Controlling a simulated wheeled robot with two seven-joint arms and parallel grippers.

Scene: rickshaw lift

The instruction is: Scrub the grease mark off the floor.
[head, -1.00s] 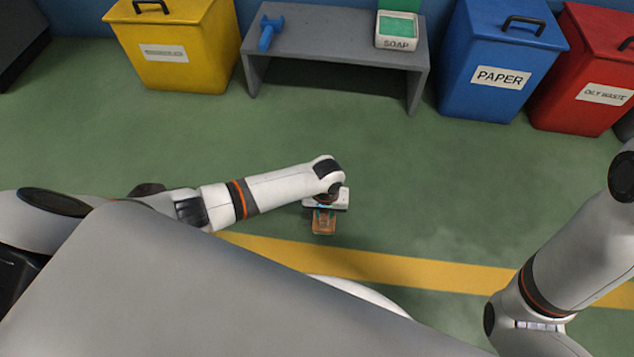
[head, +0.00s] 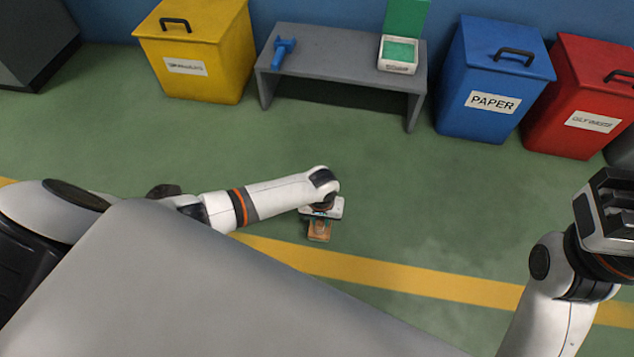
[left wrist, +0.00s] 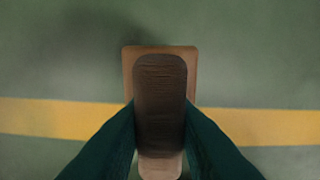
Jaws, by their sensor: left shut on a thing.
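My left gripper (head: 321,215) is low over the green floor, shut on a brown wooden scrub brush (head: 319,236). In the left wrist view the two dark green fingers of the left gripper (left wrist: 160,115) close on the sides of the brush's dark handle (left wrist: 160,85). The lighter brush block (left wrist: 128,62) shows around it, above the floor. I cannot tell if the bristles touch the floor. No clear grease mark stands out; a faint smudge (head: 435,255) shows on the floor right of the brush. My right arm is at the right edge; its gripper (head: 606,212) shows no clear fingertips.
A yellow floor stripe (head: 400,275) runs just below the brush. A grey bench (head: 340,50) at the back holds a blue tool (head: 284,50) and an open soap box (head: 398,67). Yellow (head: 195,75), blue (head: 492,85) and red (head: 590,95) bins stand beside it. The middle floor is clear.

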